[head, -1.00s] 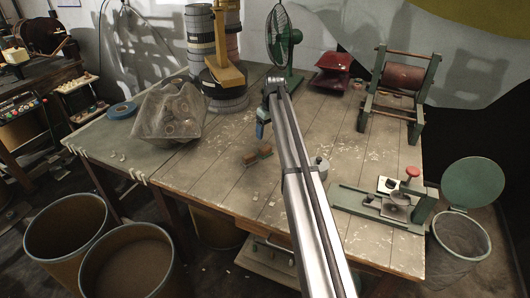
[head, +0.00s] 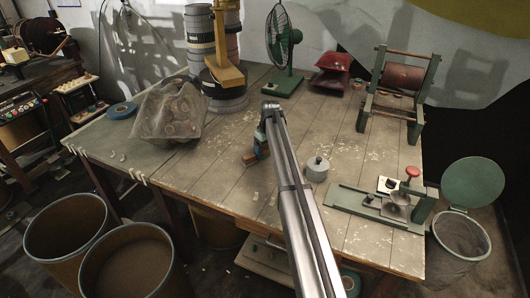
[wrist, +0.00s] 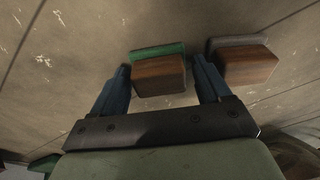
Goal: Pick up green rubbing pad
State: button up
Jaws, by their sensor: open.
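The green rubbing pad (wrist: 158,74) is a brown wooden block with a green layer along one side, on the table. In the wrist view it lies between the two blue fingers of my open gripper (wrist: 161,72), with nothing clamped. A similar wooden block with a grey layer (wrist: 245,62) lies just right of the right finger. In the head view my gripper (head: 261,150) is low over the table at the blocks. One wooden block (head: 249,159) shows to its left; the other is hidden behind the gripper. I cannot tell there which one shows.
A lidded metal pot (head: 317,168) stands right of my arm. A green-based press with a red knob (head: 412,172) is at the right front. A green fan (head: 284,45) and a yellow-topped machine (head: 223,72) stand at the back.

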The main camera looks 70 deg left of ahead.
aim_at(267, 147)
jog(key=c, duration=0.8)
notch_tip(267, 147, up, 10)
jog(key=shift+r, duration=0.1)
jog(key=o, duration=0.5)
jog(key=c, duration=0.4)
jog(key=shift+w+d, duration=0.15)
jog(key=shift+w, duration=0.3)
jog(key=d+f+n+g+h, duration=0.1)
jog(key=d+f+n, duration=0.1)
jog(key=d+n, duration=0.6)
jog(key=shift+w+d+f+n, duration=0.15)
jog(key=shift+w+d+n, duration=0.2)
jog(key=shift+d, duration=0.65)
